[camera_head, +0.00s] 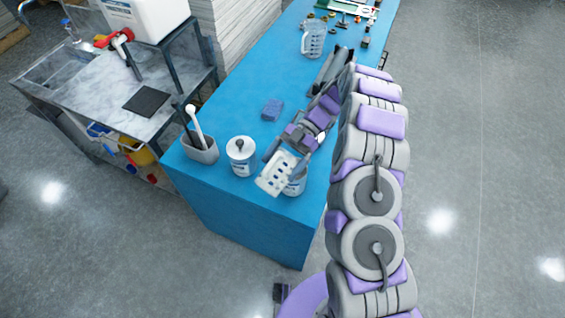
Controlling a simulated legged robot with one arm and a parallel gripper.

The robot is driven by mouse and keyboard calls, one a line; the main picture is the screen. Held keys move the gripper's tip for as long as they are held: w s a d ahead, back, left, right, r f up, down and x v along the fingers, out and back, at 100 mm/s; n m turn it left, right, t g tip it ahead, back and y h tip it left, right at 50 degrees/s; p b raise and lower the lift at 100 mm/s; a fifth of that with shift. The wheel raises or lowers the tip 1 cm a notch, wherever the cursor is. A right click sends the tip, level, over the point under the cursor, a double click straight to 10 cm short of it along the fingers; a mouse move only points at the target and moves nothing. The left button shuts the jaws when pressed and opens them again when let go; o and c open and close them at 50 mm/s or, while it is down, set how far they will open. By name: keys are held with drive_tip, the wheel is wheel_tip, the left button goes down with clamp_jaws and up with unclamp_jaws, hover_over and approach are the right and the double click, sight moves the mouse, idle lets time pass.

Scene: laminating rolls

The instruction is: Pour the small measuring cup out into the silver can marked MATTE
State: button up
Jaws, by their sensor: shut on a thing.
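My gripper (286,160) is shut on a pale, dark-spotted piece that looks like the small measuring cup (273,176), near the front end of the blue table. The cup looks tilted towards the lower left; its contents and any stream cannot be made out. A pale can with a blue label (297,188) stands just below and right of the cup, partly hidden by it. The cup overlaps this can in the picture; I cannot tell whether they touch. Another silver-white can (241,157), with a dark knob on top, stands to the left. No can's marking is legible.
A grey holder (203,152) with a white-handled brush stands at the table's left corner. A blue block (272,110) lies behind the cans. A clear jug (313,38) and small parts are farther back on the blue table (245,80). A sink bench (90,75) stands left.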

sight(278, 163)
drive_tip(key=shift+s+a+r+t+h+b, duration=0.15)
drive_tip(key=shift+t+h+b, duration=0.25)
drive_tip(key=shift+b, duration=0.55)
drive_tip(key=shift+s+a+t+h+b, duration=0.1)
drive_tip(key=shift+s+t+h+b, duration=0.3)
drive_tip(key=shift+b, duration=0.5)
drive_tip(key=shift+w+b, duration=0.15)
drive_tip(key=shift+b, duration=0.7)
drive_tip(key=shift+s+a+r+t+h+b, duration=0.15)
drive_tip(key=shift+r+t+h+b, duration=0.2)
drive_tip(key=shift+t+b, duration=0.5)
drive_tip(key=shift+s+a+r+t+h+b, duration=0.2)
drive_tip(key=shift+t+h+b, duration=0.25)
drive_tip(key=shift+b, duration=0.75)
drive_tip(key=shift+d+b, duration=0.15)
drive_tip(key=shift+b, duration=0.45)
drive_tip(key=shift+r, duration=0.15)
drive_tip(key=shift+r+t+h+b, duration=0.95)
drive_tip(key=shift+r+t, duration=0.35)
drive_tip(key=shift+r, duration=0.35)
drive_tip(key=shift+f+b, duration=0.15)
drive_tip(key=shift+b, duration=0.4)
drive_tip(key=shift+f+t, duration=0.1)
drive_tip(key=shift+t, duration=0.2)
drive_tip(key=shift+f+t+h+b, duration=0.7)
drive_tip(key=shift+t+h+b, duration=0.2)
drive_tip(key=shift+b, duration=0.1)
